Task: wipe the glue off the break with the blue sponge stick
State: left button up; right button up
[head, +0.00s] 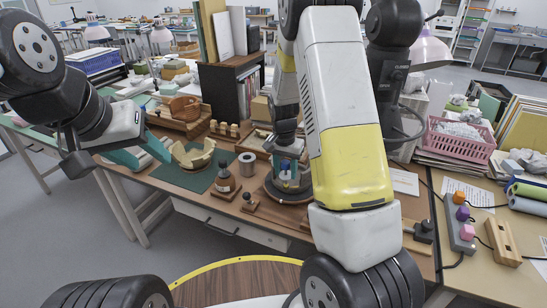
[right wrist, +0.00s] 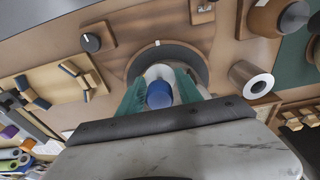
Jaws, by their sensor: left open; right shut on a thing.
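A cream bowl (head: 193,155) with a jagged, broken upper edge sits on a dark green mat (head: 196,180). Glue on the break is too small to make out. My left gripper (head: 154,163) is open, its teal fingers just left of the bowl and apart from it. My right gripper (head: 287,172) is shut on a blue piece, which I take to be the sponge stick (right wrist: 159,95). The stick is seen end-on between the green fingers in the right wrist view. It is over a round dark stand (right wrist: 196,58); whether it touches the stand is hidden.
A small knobbed block (head: 249,202) lies near the front edge. A pink basket (head: 460,138) stands at right.

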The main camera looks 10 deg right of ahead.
notch_tip(320, 180, up, 9)
jog(key=s+d, duration=0.1)
jog(key=s, duration=0.1)
jog(key=shift+s+d, duration=0.25)
jog(key=shift+d, duration=0.05)
dwell(1.5)
jog(key=shift+r, duration=0.1)
dwell(0.5)
